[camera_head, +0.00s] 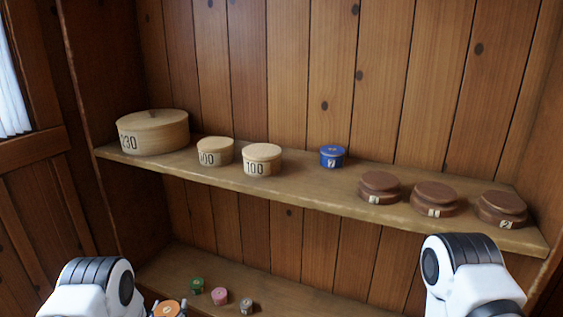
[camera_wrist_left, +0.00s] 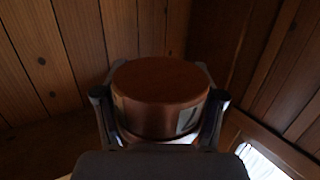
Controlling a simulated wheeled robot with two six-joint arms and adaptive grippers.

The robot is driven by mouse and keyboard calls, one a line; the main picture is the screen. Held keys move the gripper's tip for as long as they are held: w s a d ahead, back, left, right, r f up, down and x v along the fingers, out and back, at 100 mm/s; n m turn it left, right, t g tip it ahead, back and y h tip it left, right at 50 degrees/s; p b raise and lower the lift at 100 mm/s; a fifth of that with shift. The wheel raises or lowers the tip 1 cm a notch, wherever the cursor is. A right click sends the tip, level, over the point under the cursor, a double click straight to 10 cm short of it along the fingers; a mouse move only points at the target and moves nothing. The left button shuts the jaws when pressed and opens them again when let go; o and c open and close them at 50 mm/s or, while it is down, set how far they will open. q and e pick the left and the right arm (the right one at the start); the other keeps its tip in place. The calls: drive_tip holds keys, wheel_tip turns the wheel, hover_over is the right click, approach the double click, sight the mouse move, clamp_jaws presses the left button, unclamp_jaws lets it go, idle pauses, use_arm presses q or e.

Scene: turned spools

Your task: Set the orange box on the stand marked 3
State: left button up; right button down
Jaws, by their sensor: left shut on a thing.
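The orange box (camera_wrist_left: 160,98) is round and has pale labels on its side. In the left wrist view my left gripper (camera_wrist_left: 161,100) is shut on it, one finger on each side. The top of the orange box also shows at the bottom left of the head view (camera_head: 167,308), beside my left arm. Three dark brown turned stands stand along the right of the upper shelf: a left one (camera_head: 380,187), a middle one (camera_head: 435,198) and a right one (camera_head: 502,209). Their tops look bare. The right label looks like 2; the others are too small to read surely. My right gripper is out of view.
The upper shelf (camera_head: 310,190) also holds a large pale box (camera_head: 153,131), two smaller pale boxes (camera_head: 215,151) (camera_head: 262,159) and a blue box (camera_head: 333,156). On the lower shelf are green (camera_head: 197,285), pink (camera_head: 219,295) and greyish (camera_head: 246,305) small pieces.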

use_arm(q)
drive_tip(key=s+d+r+h+p, duration=0.1)
drive_tip(key=s+d+r+p, duration=0.25)
drive_tip(key=r+p, duration=0.7)
drive_tip(key=s+d+r+m+p, duration=0.15)
drive_tip(key=d+r+p, duration=0.35)
drive_tip(key=r, duration=1.1)
drive_tip(key=s+d+r+h+p, duration=0.1)
drive_tip(key=s+d+r+p, duration=0.2)
drive_tip(key=r+p, duration=0.85)
drive_tip(key=s+d+r+m+g+h+b, duration=0.2)
drive_tip(key=s+d+r+m+g+h, duration=0.2)
drive_tip(key=s+d+r+m+h, duration=0.7)
drive_tip(key=w+d+f+m+g+h, duration=0.1)
drive_tip(key=d+f+m+g+h, duration=0.2)
drive_tip(key=g, duration=0.7)
drive_tip(key=shift+w+d+f+m+g+h, duration=0.35)
drive_tip(key=shift+f+m+h, duration=0.75)
drive_tip(key=shift+f+m, duration=0.7)
